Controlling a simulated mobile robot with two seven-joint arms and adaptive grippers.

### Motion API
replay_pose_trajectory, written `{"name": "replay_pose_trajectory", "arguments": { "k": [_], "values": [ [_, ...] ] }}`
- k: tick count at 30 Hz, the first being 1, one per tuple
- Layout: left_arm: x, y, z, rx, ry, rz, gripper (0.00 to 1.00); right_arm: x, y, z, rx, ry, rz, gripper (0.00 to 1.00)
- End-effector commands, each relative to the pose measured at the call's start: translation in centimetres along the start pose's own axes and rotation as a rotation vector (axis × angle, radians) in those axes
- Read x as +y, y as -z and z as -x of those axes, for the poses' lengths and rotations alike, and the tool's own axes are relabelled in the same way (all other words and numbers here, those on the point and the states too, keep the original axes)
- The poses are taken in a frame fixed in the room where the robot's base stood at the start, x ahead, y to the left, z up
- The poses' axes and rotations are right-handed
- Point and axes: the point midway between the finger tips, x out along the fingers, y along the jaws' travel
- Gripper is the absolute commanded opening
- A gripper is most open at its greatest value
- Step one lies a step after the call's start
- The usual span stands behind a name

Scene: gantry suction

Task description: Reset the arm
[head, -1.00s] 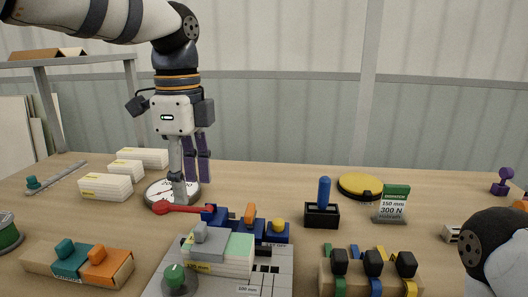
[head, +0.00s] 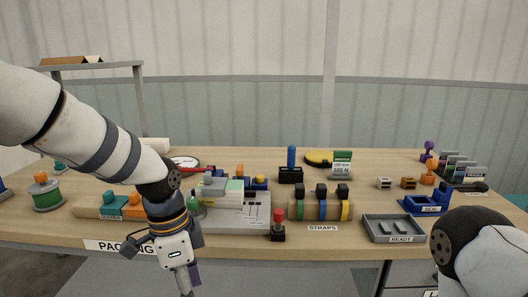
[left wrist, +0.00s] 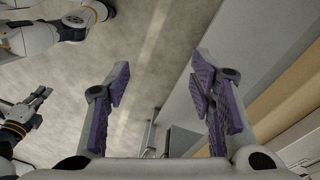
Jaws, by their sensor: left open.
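My left arm comes in from the left in the head view and hangs down in front of the table's near edge. Its gripper (head: 190,280) is at the bottom of that view, partly cut off by the frame edge. In the left wrist view the left gripper (left wrist: 163,100) has its two purple-padded fingers wide apart, with nothing between them. Beyond them are the grey floor and the table's side. My right arm shows only as a white and black link at the lower right of the head view. A gripper at the left edge of the wrist view (left wrist: 30,112) appears to be my right one; its jaw state is unclear.
The wooden table (head: 375,185) carries a grey fixture plate (head: 245,222), a strap rack (head: 308,208), a grey tray marked READY (head: 372,238), a blue holder (head: 425,206) and a green spool (head: 46,196). A grey shelf frame (head: 139,100) stands at the back left.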

Motion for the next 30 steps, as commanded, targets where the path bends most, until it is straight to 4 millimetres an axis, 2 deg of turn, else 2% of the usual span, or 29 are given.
{"name": "replay_pose_trajectory", "arguments": {
  "k": [1,3,5,6,8,9,10,12,16,19,30],
  "values": [
    [1.6,-1.0,-4.0,0.002,-0.033,0.083,0.49,0.0,-0.1,0.0,-0.002,0.0,0.0,0.0],
    [4.2,-2.7,-9.6,0.014,-0.06,0.246,0.49,0.0,-0.1,0.0,-0.003,0.0,0.0,0.0],
    [7.2,-4.8,-14.2,0.014,-0.08,0.407,0.49,0.0,-0.2,0.0,-0.004,0.0,0.0,0.0],
    [9.6,-6.6,-16.9,0.008,-0.087,0.525,0.49,0.0,-0.2,0.1,-0.004,0.0,0.0,0.0],
    [13.4,-9.5,-20.1,-0.01,-0.085,0.702,0.49,0.0,-0.2,0.1,-0.004,0.0,0.0,0.0],
    [15.9,-11.6,-21.6,-0.027,-0.076,0.817,0.49,0.0,-0.2,0.1,-0.004,0.0,0.0,0.0],
    [17.7,-13.1,-22.4,-0.041,-0.065,0.896,0.49,0.0,-0.1,0.1,-0.003,0.0,0.0,0.0],
    [21.2,-16.3,-23.3,-0.074,-0.03,1.052,0.49,0.0,-0.1,0.1,-0.003,0.0,0.0,0.0],
    [25.1,-20.2,-23.1,-0.113,0.036,1.228,0.49,0.0,-0.1,0.1,-0.002,0.0,0.0,0.0],
    [25.9,-21.1,-22.9,-0.119,0.059,1.273,0.49,0.0,-0.1,0.1,-0.002,0.0,0.0,0.0],
    [25.8,-21.1,-22.9,-0.114,0.061,1.275,0.49,0.0,-0.1,0.1,-0.003,0.0,0.0,0.0]
  ]
}}
